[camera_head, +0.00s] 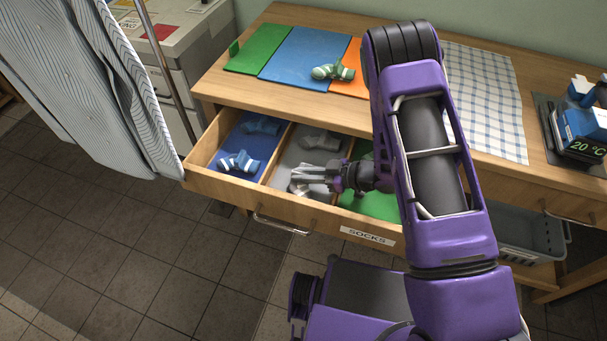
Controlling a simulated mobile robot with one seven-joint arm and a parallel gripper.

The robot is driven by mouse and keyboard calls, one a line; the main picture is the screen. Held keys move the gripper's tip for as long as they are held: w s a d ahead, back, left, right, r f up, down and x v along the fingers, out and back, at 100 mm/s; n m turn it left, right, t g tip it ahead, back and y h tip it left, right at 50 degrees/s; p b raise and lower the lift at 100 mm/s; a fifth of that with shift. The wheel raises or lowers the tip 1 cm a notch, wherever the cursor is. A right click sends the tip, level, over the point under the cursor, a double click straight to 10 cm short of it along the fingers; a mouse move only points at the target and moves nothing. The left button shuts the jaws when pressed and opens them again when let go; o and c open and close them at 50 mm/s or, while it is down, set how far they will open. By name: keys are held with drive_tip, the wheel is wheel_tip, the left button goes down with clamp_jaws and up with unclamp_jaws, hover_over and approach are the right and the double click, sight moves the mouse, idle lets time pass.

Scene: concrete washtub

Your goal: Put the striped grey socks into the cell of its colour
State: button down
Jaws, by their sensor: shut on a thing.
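My gripper (310,177) reaches from the right into the open sock drawer (225,188), over the front of its grey cell (289,158). It is shut on the striped grey socks (304,190), which show only partly as a pale bundle under the fingers. I cannot tell whether the bundle touches the cell floor. A pair of grey socks (322,139) lies at the back of the same cell.
The blue cell (222,150) to the left holds blue socks (262,125) and striped blue socks (238,162). The green cell (375,204) is partly hidden by my arm. Striped green socks (333,72) lie on the tabletop mats. A hanging striped cloth (85,80) is at left.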

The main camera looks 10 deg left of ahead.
drive_tip(key=shift+f, duration=0.2)
drive_tip(key=c, duration=0.8)
unclamp_jaws()
drive_tip(key=shift+c, duration=0.2)
drive_tip(key=shift+d+r, duration=0.15)
drive_tip(key=shift+r, duration=0.25)
drive_tip(key=p+v, duration=0.1)
drive_tip(key=v, duration=1)
drive_tip(key=shift+d, duration=0.35)
